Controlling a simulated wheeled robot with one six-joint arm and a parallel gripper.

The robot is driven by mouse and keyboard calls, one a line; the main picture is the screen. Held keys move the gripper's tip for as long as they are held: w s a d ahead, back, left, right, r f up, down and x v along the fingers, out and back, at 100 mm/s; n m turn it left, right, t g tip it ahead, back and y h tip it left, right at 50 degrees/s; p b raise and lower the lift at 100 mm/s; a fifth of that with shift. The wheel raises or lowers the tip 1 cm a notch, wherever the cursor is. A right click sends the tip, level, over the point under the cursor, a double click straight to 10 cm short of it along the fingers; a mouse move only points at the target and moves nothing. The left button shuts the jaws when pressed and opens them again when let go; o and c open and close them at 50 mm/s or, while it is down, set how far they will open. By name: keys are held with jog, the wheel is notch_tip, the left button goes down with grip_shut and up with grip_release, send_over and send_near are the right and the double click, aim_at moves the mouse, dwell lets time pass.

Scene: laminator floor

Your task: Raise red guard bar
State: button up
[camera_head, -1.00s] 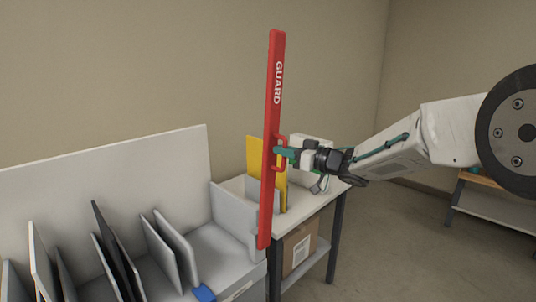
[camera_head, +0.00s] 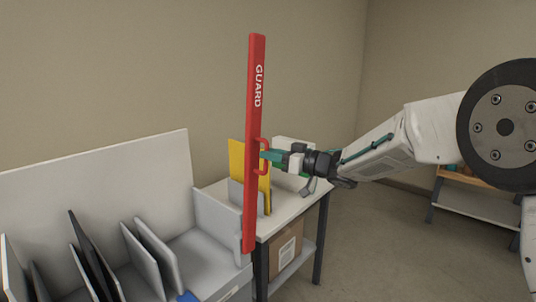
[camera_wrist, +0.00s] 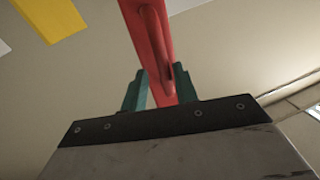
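The red guard bar (camera_head: 254,130), lettered GUARD, stands nearly upright at the right end of the grey sorter, its lower end by the sorter's side wall. A small red handle (camera_head: 264,143) projects from its right side. My gripper (camera_head: 268,157) reaches in from the right with its green fingers at this handle. In the wrist view, the green fingers (camera_wrist: 160,92) lie on both sides of the red handle, with red filling the space between them. The fingers appear shut on the handle; the exact contact is partly hidden. The bar (camera_wrist: 148,25) runs up out of that view.
The grey sorter (camera_head: 200,255) with several upright panels fills the lower left. Behind the bar, a table (camera_head: 290,208) carries a yellow sheet (camera_head: 237,165), with a cardboard box (camera_head: 286,245) below. A shelf unit (camera_head: 475,205) stands at the right. Open floor lies between.

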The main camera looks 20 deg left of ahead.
jog(key=d, duration=0.6)
jog(key=shift+s+d, duration=0.15)
jog(key=shift+s, duration=0.2)
jog(key=shift+f, duration=0.1)
